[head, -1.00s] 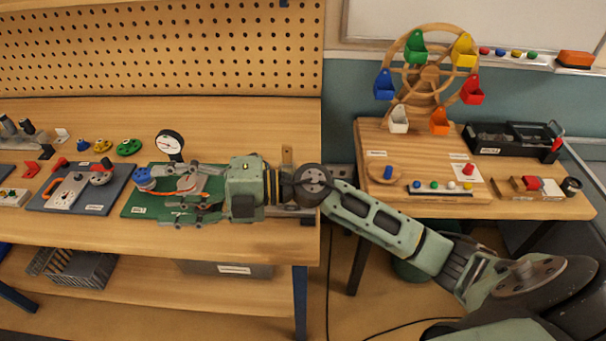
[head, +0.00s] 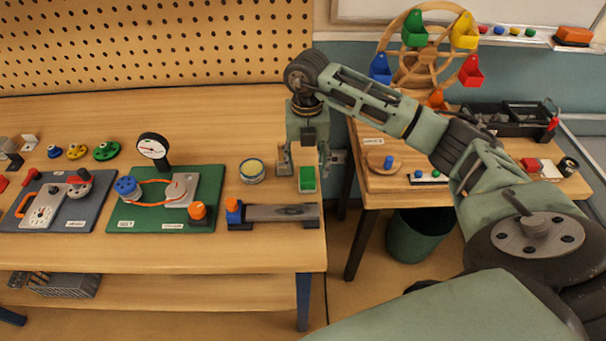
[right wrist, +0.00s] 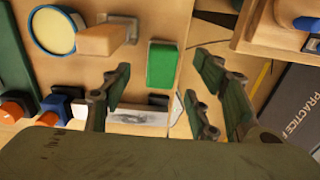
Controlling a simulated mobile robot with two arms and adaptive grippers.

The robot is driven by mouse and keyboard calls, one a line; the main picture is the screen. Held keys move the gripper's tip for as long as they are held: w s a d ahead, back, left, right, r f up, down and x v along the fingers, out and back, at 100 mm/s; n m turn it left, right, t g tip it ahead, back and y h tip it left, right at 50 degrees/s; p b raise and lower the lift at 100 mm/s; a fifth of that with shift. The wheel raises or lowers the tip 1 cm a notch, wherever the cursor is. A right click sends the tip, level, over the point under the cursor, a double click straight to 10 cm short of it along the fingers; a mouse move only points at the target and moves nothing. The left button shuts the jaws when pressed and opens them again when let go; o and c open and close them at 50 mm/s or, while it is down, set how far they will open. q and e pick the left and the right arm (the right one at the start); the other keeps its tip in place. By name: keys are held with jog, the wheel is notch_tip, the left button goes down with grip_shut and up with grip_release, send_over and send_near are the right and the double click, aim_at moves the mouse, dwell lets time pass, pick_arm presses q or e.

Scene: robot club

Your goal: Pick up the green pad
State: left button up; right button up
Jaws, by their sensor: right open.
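The green pad (head: 307,181) is a small bright green block near the right edge of the workbench. It also shows in the right wrist view (right wrist: 162,65), ahead of the fingers and near the table edge. My right gripper (head: 304,170) points down over it, open and empty, with a finger to each side in the head view. In the right wrist view its fingers (right wrist: 160,88) are spread wide, and the pad shows in the gap between them. I cannot tell the exact height of the fingertips above the pad. My left gripper is not in view.
A wooden post (right wrist: 106,39) and a round yellow-topped tin (head: 252,171) stand left of the pad. A grey bar fixture with a blue-and-orange end (head: 272,213) lies in front. A green board (head: 150,216) is farther left. The wooden side table (head: 400,185) is across a gap.

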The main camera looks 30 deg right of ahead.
aim_at(307, 176)
jog(key=shift+s+f, duration=0.2)
jog(key=shift+f, duration=0.2)
jog(key=shift+s+a+f+p, duration=0.2)
jog(key=shift+s+f+p, duration=0.45)
jog(key=shift+f+p, duration=0.35)
jog(key=shift+w+f, duration=0.25)
jog(key=shift+f, duration=0.75)
jog(key=shift+w+f, duration=0.1)
jog(key=shift+f, duration=0.15)
jog(key=shift+c, duration=0.7)
jog(key=c, duration=1)
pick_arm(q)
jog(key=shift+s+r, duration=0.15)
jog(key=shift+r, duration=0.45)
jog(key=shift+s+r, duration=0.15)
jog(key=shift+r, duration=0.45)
pick_arm(e)
jog(key=shift+r, duration=0.15)
